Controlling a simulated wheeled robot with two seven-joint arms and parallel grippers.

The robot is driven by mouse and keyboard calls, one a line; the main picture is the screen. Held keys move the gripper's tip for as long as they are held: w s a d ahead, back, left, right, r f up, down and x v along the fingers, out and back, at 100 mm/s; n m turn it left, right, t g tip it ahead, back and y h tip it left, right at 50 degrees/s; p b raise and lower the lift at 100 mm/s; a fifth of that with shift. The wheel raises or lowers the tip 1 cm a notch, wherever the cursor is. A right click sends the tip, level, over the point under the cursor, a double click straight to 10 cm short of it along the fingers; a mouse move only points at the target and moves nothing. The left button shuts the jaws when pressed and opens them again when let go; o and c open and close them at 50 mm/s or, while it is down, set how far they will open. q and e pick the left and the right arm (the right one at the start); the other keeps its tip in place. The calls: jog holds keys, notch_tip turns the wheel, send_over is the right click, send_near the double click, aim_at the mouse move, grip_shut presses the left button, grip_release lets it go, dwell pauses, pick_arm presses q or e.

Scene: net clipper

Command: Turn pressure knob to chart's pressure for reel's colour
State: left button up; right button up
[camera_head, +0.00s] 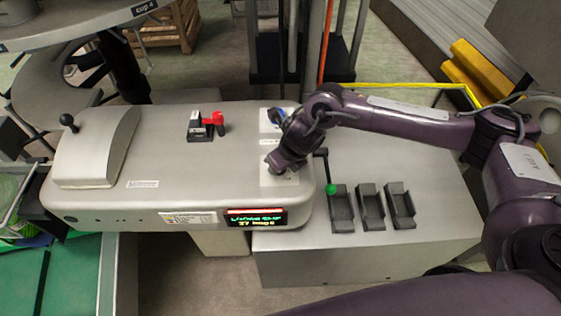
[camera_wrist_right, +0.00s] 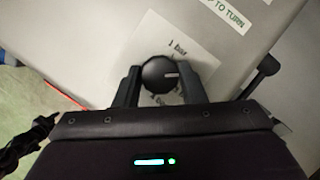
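My right gripper (camera_wrist_right: 160,82) is open around the knob, one finger on each side, with small gaps seeming to show. In the head view my right gripper (camera_head: 280,166) is over the machine top and hides the knob. A small label sheet (camera_head: 188,217) on the machine front is too small to read. I cannot identify the reel. My left gripper is out of view.
A lit display (camera_head: 256,217) with a red band is on the machine front. A lever with a green ball (camera_head: 331,189) and dark trays (camera_head: 372,206) stand to the right. A red-handled part (camera_head: 212,118) is left.

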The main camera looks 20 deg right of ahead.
jog(key=o, duration=0.5)
jog(key=shift+c, duration=0.2)
jog(key=b+v, duration=0.1)
jog(key=v, duration=0.7)
jog(key=shift+f, duration=0.1)
